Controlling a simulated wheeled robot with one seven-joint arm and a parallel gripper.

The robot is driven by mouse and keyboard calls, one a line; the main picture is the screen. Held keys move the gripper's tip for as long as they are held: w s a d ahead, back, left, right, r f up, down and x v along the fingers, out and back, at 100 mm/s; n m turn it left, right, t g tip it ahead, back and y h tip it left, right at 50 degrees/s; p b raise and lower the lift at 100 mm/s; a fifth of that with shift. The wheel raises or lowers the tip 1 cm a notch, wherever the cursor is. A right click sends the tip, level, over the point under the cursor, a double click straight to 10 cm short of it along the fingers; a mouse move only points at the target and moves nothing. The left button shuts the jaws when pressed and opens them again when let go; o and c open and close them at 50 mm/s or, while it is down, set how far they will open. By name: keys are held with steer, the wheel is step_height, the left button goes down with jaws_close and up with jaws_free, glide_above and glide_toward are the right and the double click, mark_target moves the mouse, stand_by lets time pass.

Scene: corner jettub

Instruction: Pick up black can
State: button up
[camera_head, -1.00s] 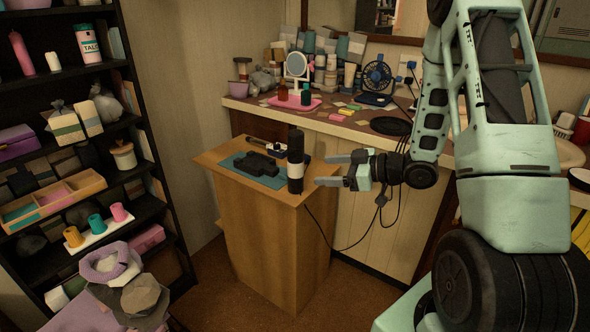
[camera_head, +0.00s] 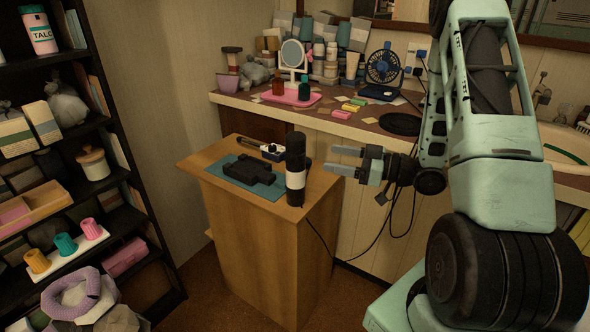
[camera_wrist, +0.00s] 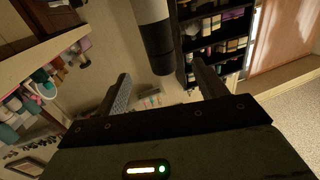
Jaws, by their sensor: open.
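The black can (camera_head: 295,160) stands upright near the front right corner of the small wooden cabinet top. It is a tall black cylinder with a pale band around its middle. My gripper (camera_head: 344,161) is open and empty, just right of the can, with its fingers pointing left toward it. A small gap shows between the fingertips and the can. In the wrist view the can (camera_wrist: 157,40) shows beyond the fingertips, and my open gripper (camera_wrist: 160,88) has nothing between its fingers.
On the wooden cabinet (camera_head: 250,240), a black object (camera_head: 248,172) lies on a teal mat (camera_head: 237,164) left of the can. A counter (camera_head: 345,122) with a pink tray (camera_head: 291,97) and a fan (camera_head: 383,68) runs behind. A crowded black shelf (camera_head: 125,160) stands left.

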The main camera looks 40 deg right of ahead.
mark_target(289, 149)
steer(key=x, duration=1.3)
steer(key=shift+r, duration=0.1)
steer(key=c, duration=1.5)
